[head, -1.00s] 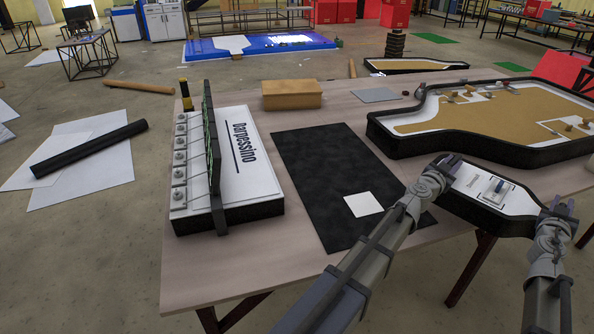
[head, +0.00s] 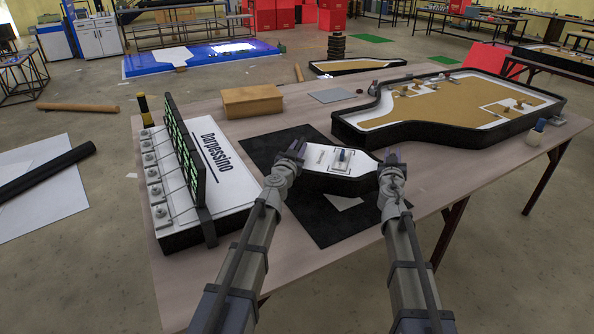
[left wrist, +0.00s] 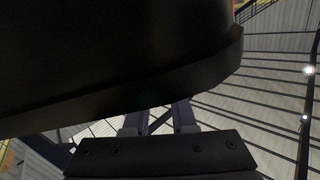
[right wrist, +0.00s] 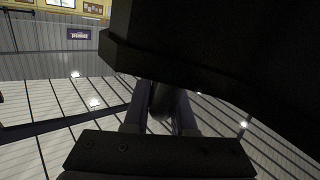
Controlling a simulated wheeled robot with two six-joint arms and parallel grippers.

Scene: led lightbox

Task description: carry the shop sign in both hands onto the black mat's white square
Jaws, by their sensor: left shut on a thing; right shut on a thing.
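The shop sign (head: 318,160), a small bottle-like panel with a white face and thick black edge, is held between both grippers over the black mat (head: 318,226). The mat's white square (head: 347,203) shows partly, just below the sign's near edge in the head view. My left gripper (head: 296,150) is shut on the sign's left end, and my right gripper (head: 392,160) is shut on its right end. The sign's dark body fills the upper part of the left wrist view (left wrist: 110,55) and right wrist view (right wrist: 215,50). Its exact height above the mat is unclear.
A larger "Darpessino" sign (head: 222,170) with an upright LED panel (head: 186,150) stands left of the mat. A brown box (head: 252,101) and grey sheet (head: 332,96) lie behind it. A large cork-faced sign (head: 440,105) occupies the right rear. The table's front right is clear.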

